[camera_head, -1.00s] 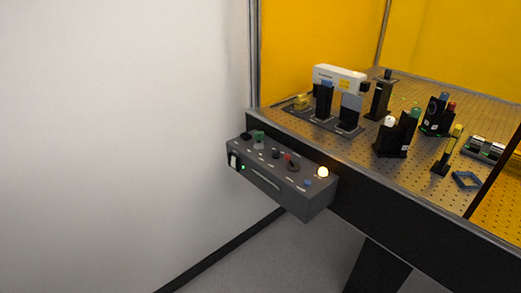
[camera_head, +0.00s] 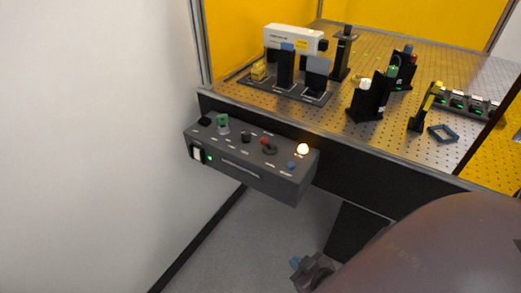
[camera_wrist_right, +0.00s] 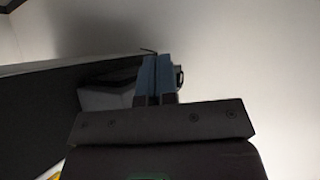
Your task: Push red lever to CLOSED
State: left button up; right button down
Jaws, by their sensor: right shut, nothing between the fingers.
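The red lever (camera_head: 266,143) is a small red-tipped handle on a dark round base on top of the grey control box (camera_head: 250,170), which hangs at the front left corner of the optical table. Its label is too small to read. My right gripper (camera_head: 295,262) shows at the bottom of the head view, below and in front of the box, apart from it. In the right wrist view its blue fingertips (camera_wrist_right: 155,75) are together with nothing between them. The lever cannot be made out in the wrist view. My left gripper is not in view.
The perforated table (camera_head: 310,115) holds several optics mounts. A white wall (camera_head: 90,140) stands left. Open floor lies below the box.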

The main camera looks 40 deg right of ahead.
aim_at(264, 144)
jog(key=w+a+r+n+t+h+b, duration=0.1)
jog(key=w+a+r+n+h, duration=0.1)
jog(key=w+r+n+h, duration=0.45)
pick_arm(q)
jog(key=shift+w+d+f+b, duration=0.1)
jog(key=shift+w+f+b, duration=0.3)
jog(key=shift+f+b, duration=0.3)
pick_arm(e)
jog(key=w+a+r+n+t+h, duration=0.1)
jog(key=w+r+h, duration=0.1)
jog(key=r, duration=0.4)
jog(key=w+a+r+n+t+h, duration=0.1)
jog(key=w+r+n+t+h, duration=0.1)
jog(key=r+h, duration=0.2)
notch_tip(264, 144, up, 2)
jog(key=shift+w+a+h, duration=0.2)
jog(key=shift+a+h, duration=0.1)
jog(key=shift+h, duration=0.05)
jog(key=p+x, duration=0.2)
jog(key=x, duration=1.1)
jog(key=shift+r, duration=0.15)
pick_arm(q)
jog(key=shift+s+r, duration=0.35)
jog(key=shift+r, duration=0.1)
pick_arm(e)
jog(key=shift+w+d, duration=0.3)
jog(key=shift+w, duration=0.1)
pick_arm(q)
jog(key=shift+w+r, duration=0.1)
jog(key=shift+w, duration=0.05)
